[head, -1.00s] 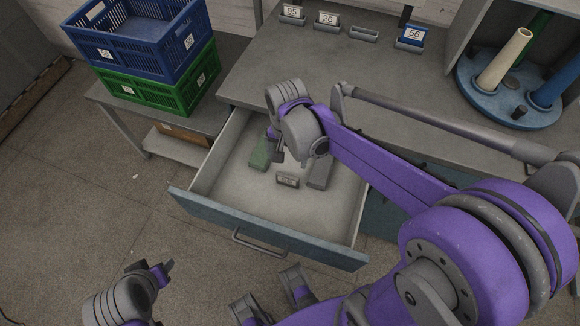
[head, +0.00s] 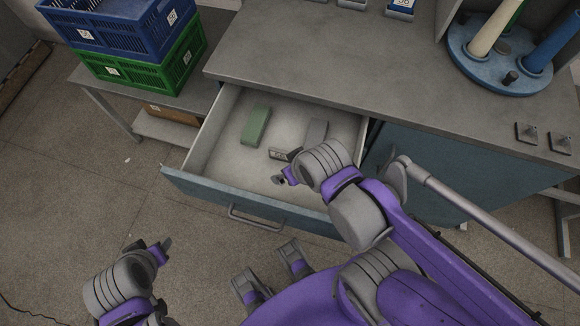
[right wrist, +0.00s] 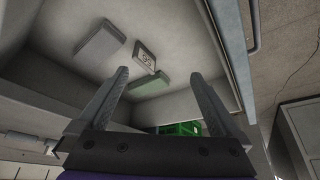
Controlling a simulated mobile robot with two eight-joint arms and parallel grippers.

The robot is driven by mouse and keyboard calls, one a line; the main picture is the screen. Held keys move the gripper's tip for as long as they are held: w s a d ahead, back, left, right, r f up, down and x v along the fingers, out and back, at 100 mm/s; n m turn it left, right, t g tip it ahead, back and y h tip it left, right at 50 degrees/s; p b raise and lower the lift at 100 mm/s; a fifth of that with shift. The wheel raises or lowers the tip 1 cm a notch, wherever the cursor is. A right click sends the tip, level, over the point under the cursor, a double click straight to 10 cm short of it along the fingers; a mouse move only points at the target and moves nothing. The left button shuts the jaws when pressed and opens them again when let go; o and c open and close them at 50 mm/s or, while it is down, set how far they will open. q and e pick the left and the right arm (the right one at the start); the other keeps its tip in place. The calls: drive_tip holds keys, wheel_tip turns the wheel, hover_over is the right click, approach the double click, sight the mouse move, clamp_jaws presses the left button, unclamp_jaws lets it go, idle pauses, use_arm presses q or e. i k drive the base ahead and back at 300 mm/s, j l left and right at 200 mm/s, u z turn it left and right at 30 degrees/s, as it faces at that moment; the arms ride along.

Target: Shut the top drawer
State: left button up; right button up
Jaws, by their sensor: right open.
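The top drawer stands open; its blue front (head: 200,192) with a bar handle (head: 255,219) faces the floor side. It also shows in the right wrist view, with its front edge (right wrist: 228,62) at the right. Inside lie a green block (head: 256,125), a grey block (head: 316,132) and a small number tag (head: 279,154). My right gripper (head: 284,179) is over the drawer's inside, behind its front, apart from the handle. In the right wrist view its fingers (right wrist: 158,72) are spread and empty. My left gripper (head: 164,247) is low at the left, away from the drawer; its jaw opening is unclear.
A grey worktop (head: 300,60) lies above the drawer, with a blue round stand (head: 497,68) holding tubes. Blue (head: 125,28) and green (head: 135,72) crates are stacked on a side bench at the left. The floor before the drawer is largely clear.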

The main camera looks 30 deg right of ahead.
sight(218, 169)
drive_tip(key=k+z, duration=0.1)
drive_tip(key=k, duration=0.3)
drive_tip(key=k+l, duration=0.15)
drive_tip(key=k, duration=0.3)
drive_tip(key=z, duration=0.05)
